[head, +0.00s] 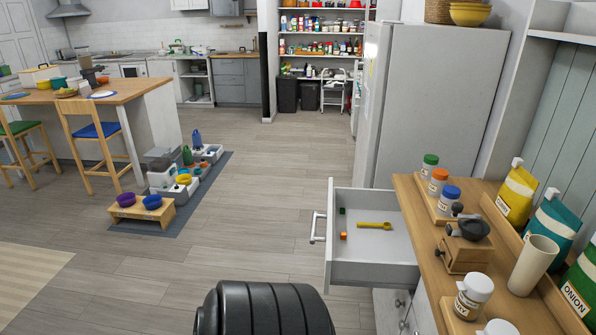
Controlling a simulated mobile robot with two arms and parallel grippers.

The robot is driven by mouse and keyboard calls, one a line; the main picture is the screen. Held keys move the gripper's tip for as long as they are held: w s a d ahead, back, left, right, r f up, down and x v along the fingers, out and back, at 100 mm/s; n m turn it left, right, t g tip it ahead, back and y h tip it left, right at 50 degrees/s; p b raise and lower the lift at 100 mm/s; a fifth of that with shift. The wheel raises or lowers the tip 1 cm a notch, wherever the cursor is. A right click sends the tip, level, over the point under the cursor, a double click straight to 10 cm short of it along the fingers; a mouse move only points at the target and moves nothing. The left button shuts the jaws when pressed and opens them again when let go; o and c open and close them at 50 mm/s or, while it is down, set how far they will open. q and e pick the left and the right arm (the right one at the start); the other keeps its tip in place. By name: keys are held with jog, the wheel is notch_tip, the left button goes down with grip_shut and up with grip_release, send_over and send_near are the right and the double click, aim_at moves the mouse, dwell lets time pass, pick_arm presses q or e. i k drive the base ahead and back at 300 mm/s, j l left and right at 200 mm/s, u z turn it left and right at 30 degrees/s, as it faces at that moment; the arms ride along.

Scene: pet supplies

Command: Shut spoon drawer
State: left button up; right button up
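The spoon drawer (375,274) is pulled out from the wooden-topped cabinet at the right. It is white with a metal bar handle (317,227) on its front, which faces left. A yellow spoon (374,226) lies inside on the drawer floor. A small orange block (343,236) and a small green block (342,211) are near the drawer front. Neither of my grippers is in view, so their states and distances from the handle do not show.
The counter (422,232) holds several jars, a grinder (463,258), a cup (533,265) and bags. A refrigerator (440,105) stands behind the drawer. A mat (207,183) with pet bowls lies left. The floor (265,215) left of the drawer is clear. A black ribbed part of mine fills the bottom.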

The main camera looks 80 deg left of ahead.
aim_at(369, 257)
jog(key=j+u, duration=0.2)
jog(key=u, duration=0.25)
jog(key=j+u, duration=0.25)
jog(key=u, duration=0.25)
jog(key=j+u, duration=0.2)
jog(key=u, duration=0.25)
jog(key=j+u, duration=0.2)
jog(key=u, duration=0.25)
jog(key=i+j, duration=0.3)
jog(key=j, duration=0.1)
